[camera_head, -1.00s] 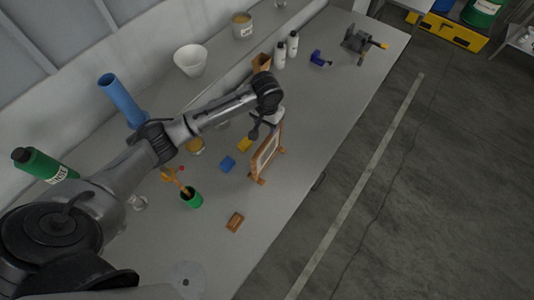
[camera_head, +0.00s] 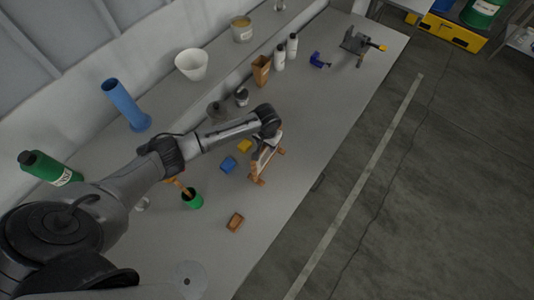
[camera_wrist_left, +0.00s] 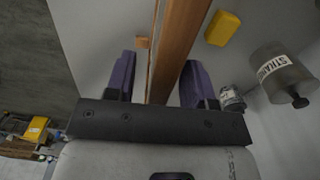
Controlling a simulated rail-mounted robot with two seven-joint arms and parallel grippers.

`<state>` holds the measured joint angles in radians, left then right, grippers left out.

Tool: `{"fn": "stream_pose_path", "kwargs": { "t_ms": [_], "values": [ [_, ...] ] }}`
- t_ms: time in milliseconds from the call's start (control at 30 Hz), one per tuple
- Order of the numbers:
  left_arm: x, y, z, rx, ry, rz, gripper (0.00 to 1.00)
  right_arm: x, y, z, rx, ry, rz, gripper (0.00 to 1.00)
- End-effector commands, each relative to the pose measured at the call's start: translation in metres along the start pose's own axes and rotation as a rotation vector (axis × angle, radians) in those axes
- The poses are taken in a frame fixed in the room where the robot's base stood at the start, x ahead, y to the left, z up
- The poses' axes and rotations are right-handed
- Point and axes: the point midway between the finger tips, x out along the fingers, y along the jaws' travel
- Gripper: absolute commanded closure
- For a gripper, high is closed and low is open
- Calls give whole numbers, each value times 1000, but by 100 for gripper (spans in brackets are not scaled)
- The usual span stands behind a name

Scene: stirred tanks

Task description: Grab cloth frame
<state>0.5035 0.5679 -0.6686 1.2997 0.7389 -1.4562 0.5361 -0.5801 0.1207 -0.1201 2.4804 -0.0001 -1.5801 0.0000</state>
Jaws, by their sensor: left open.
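The wooden cloth frame (camera_head: 256,171) stands upright on its feet on the grey bench in the head view, its upper part partly hidden by my left wrist. My left gripper (camera_head: 268,141) is at the top of the frame. In the left wrist view, the left gripper (camera_wrist_left: 159,80) is open, with one purple finger on each side of the frame's wooden edge (camera_wrist_left: 182,40). My right gripper is not in view.
A blue block (camera_head: 229,163) and a yellow block (camera_head: 245,146) lie just left of the frame. Bench is clear right of the frame.

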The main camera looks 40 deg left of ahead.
Motion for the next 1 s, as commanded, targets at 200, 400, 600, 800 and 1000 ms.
{"fn": "stream_pose_path", "kwargs": {
  "t_ms": [200,400,600,800,1000],
  "values": [
    [10,0,0,2,0,-1,51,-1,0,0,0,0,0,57],
    [10,0,0,1,0,-1,53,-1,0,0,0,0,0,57],
    [10,0,0,1,0,-1,72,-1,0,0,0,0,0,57],
    [10,0,0,1,0,-1,91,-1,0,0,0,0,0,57],
    [10,0,0,1,0,-1,100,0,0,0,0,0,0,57]
  ]
}}
